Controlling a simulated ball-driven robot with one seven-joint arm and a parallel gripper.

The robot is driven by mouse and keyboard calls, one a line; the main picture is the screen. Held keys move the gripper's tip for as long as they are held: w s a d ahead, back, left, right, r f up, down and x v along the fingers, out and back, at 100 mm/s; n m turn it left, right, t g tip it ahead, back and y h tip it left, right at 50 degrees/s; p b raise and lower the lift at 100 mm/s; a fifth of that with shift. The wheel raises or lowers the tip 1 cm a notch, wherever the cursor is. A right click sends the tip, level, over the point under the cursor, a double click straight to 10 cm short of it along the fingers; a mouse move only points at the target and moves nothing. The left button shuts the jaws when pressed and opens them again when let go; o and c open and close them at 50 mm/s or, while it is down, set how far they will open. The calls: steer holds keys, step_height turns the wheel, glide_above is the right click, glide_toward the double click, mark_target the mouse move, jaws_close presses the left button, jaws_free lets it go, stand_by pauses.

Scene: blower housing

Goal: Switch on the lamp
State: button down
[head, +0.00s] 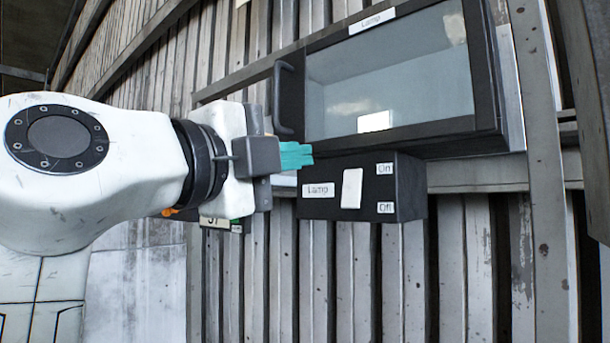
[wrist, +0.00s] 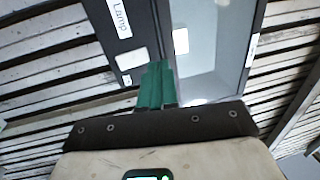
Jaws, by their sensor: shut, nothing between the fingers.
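The lamp switch box (head: 340,211) is black, with a "Lamp" label, and is mounted below a glazed cabinet. Its white rocker switch (head: 352,188) has "On" marked at its upper right and "Off" at its lower right. Its tilt is too fine to tell. My gripper (head: 312,154) has green fingers shut together and empty. In the head view its tips are by the box's upper left edge, left of and above the rocker. In the wrist view the fingers (wrist: 157,65) point toward the seam between box and cabinet, beside the white rocker (wrist: 131,62). Contact cannot be told.
The glazed cabinet (head: 300,85) with a dark frame and a handle (head: 284,98) at its left stands just above the box and my fingers. Ribbed metal wall (head: 450,270) lies behind. The space before and below the box looks clear.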

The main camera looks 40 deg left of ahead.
steer(key=s+a+r+b, duration=0.1)
steer(key=s, duration=0.5)
steer(key=shift+s, duration=0.25)
steer(key=shift+r, duration=0.1)
